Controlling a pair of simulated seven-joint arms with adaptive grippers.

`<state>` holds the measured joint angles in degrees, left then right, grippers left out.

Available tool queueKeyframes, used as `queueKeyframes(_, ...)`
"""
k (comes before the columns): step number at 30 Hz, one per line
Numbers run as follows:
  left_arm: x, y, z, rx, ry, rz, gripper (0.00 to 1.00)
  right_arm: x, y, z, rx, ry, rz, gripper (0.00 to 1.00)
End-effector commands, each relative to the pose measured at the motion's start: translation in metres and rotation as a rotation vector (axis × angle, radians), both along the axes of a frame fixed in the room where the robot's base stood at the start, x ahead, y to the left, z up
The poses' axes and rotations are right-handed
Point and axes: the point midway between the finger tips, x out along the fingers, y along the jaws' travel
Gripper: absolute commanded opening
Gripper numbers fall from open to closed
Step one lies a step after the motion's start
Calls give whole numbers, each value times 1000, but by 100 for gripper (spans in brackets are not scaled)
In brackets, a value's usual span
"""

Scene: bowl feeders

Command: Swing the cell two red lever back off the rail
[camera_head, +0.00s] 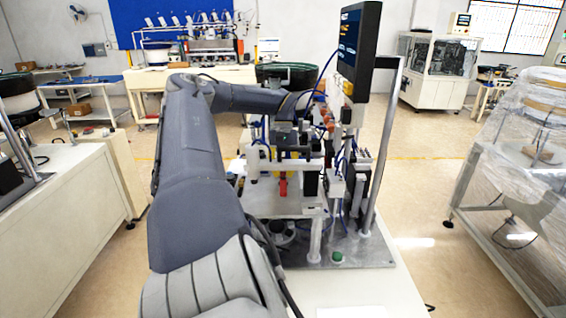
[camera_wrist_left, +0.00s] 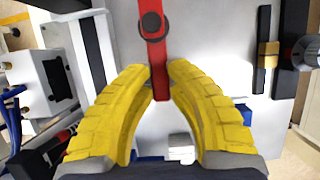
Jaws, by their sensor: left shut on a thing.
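A red lever (camera_wrist_left: 158,62) with a dark round pivot runs down the middle of the left wrist view. In the head view a small red piece (camera_head: 283,187) that looks like this lever shows above the machine's plate. My left gripper (camera_wrist_left: 161,84) has its yellow fingers closed around the lower part of the lever, one finger on each side. In the head view my left arm reaches over to the machine, and its fingers are hard to make out there. I cannot tell where the lever sits relative to the rail. My right gripper is in neither view.
A dark monitor (camera_head: 359,45) stands above the machine at its right, next to a metal post (camera_head: 387,140). Blue hoses and fittings crowd the area right of my gripper. A wrapped rack (camera_head: 520,150) stands at the far right. The floor between them is clear.

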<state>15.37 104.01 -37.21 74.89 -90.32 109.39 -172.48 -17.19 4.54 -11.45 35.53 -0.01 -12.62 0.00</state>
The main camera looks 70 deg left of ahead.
Motion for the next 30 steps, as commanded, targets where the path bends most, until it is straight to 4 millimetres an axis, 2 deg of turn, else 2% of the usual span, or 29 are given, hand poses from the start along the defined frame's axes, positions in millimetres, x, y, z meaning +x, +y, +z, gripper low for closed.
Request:
queueKeyframes(1, 1, -2, -2, -7, 1, -2, 0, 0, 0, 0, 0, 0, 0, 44)
queueKeyframes(2, 1, -2, -2, -7, 1, -2, 20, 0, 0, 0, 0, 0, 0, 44)
queueKeyframes(8, 0, -1, -1, -4, 0, -1, 42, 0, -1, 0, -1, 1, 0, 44)
queueKeyframes(30, 8, -4, 0, -3, -6, 50, 42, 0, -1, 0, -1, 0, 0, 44)
